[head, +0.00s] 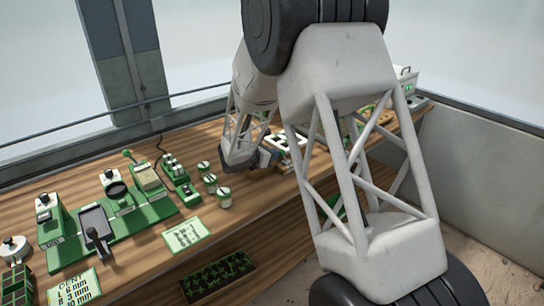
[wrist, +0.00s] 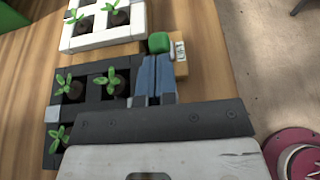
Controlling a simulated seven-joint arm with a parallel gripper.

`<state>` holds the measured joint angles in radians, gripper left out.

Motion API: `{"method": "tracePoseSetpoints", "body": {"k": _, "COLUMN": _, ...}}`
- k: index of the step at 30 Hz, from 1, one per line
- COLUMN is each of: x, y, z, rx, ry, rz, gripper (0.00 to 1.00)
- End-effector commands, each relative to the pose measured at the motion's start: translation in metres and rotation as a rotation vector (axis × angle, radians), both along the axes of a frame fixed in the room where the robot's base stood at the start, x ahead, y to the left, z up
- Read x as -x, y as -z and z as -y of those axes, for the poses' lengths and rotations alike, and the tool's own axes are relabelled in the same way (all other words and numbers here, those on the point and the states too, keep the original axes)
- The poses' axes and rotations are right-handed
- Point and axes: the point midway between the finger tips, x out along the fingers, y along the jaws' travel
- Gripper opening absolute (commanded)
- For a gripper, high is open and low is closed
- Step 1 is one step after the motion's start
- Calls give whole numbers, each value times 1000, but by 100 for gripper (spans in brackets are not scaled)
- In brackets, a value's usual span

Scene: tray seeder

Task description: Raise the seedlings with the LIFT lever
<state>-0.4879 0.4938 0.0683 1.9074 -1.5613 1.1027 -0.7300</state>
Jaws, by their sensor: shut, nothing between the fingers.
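A green knob (wrist: 160,42), which looks like the top of the LIFT lever, stands beside a small label plate (wrist: 180,50) in the wrist view; the label is too small to read. My gripper (wrist: 158,60) is shut and empty, its blue-grey fingertips just short of the knob in the picture; I cannot tell if they touch it. Seedlings (wrist: 110,82) sit in a dark tray (wrist: 95,98) left of the fingers. More seedlings stand in a white tray (wrist: 100,43) above it. In the head view my arm hides most of this area.
The wooden bench (head: 140,258) carries a green seeder station (head: 140,212) at the left, several small pots (head: 222,196) and an instruction card (head: 186,234). A red round object (wrist: 294,155) is at the wrist view's lower right.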

Motion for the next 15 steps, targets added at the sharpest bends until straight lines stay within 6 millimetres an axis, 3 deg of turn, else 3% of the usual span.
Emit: {"method": "tracePoseSetpoints", "body": {"k": 15, "x": -2, "y": -4, "z": 2, "rx": -36, "ry": 0, "rz": -35, "gripper": 0}}
